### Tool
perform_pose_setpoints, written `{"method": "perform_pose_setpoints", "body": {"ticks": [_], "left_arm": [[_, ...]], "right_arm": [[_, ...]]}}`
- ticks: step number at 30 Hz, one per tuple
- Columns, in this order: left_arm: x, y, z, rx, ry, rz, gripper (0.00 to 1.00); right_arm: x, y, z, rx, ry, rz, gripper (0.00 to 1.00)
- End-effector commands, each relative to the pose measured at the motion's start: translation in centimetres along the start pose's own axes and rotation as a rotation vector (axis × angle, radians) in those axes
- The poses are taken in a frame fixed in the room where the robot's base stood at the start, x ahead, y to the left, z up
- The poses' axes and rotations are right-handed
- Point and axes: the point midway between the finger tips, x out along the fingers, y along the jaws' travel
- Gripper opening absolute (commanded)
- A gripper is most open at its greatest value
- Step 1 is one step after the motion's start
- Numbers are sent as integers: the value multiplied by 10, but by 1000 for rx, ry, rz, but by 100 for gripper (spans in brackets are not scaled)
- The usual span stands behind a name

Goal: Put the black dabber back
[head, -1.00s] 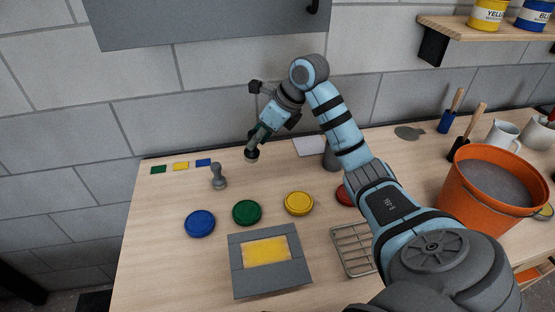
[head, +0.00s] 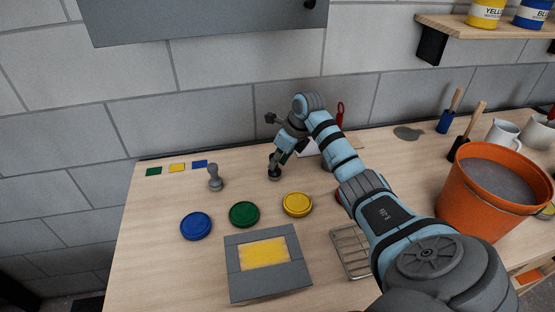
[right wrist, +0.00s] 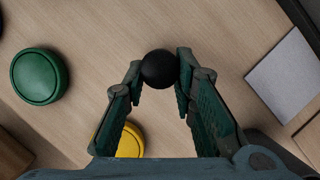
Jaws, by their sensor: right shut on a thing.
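The black dabber (head: 274,175) is in my right gripper (head: 278,160), which points down over the back middle of the table. In the right wrist view its round black end (right wrist: 160,69) sits between the two fingertips of the gripper (right wrist: 163,75). The dabber looks about upright in the head view. I cannot tell whether its lower end touches the table. A grey dabber-shaped piece (head: 215,178) stands on the table to its left. My left gripper is not in view.
Blue (head: 196,226), green (head: 244,214) and yellow (head: 297,204) round pads lie in front. A grey board with a yellow panel (head: 268,288) is nearer. A wire rack (head: 345,250) and an orange bucket (head: 455,210) are right. A pale square (right wrist: 287,73) lies beside the gripper.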

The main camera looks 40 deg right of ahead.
Motion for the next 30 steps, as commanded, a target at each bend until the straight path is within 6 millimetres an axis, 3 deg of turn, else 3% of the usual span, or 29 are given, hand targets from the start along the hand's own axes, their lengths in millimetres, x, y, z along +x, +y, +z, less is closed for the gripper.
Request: {"method": "perform_pose_setpoints", "body": {"ticks": [3, 4, 7, 15, 19, 30], "left_arm": [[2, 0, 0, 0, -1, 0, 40], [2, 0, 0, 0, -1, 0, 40], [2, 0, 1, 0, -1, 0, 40], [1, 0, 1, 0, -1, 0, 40], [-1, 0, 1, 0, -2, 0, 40], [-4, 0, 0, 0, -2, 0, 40]], "right_arm": [[3, 0, -1, 0, 0, 0, 0], [3, 0, -1, 0, 0, 0, 29], [2, 0, -1, 0, 0, 0, 45], [2, 0, -1, 0, -1, 0, 45], [-10, -1, 1, -1, -3, -2, 45], [-104, -1, 1, -2, -3, -2, 45]]}}
